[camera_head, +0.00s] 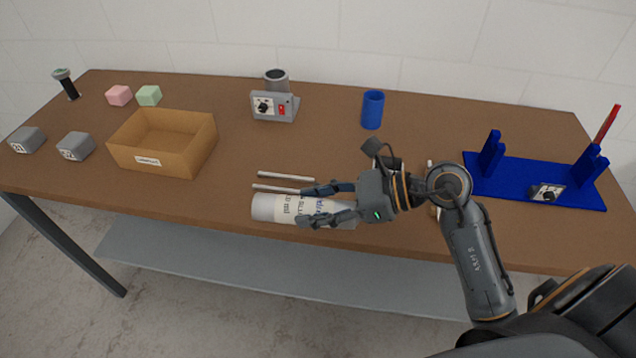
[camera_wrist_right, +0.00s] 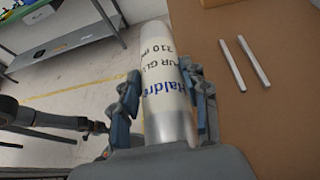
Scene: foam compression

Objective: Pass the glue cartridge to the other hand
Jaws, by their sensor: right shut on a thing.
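The glue cartridge (camera_head: 268,207) is a white cylinder with dark and blue print, lying sideways near the table's front edge in the head view. My right gripper (camera_head: 304,206) is shut on it, with one finger on each side. In the right wrist view the cartridge (camera_wrist_right: 163,75) points away between the fingers of my right gripper (camera_wrist_right: 160,90), its grey end close to the palm. The fingers hide part of its sides. I cannot tell whether it touches the table. My left gripper is not in the head view.
Two light rods (camera_head: 284,177) lie just behind the cartridge. An open cardboard box (camera_head: 190,158) and grey blocks (camera_head: 76,146) are at the left. A grey device (camera_head: 273,107), a blue cup (camera_head: 372,110) and a blue stand (camera_head: 520,180) are behind and right. Table left of the cartridge is clear.

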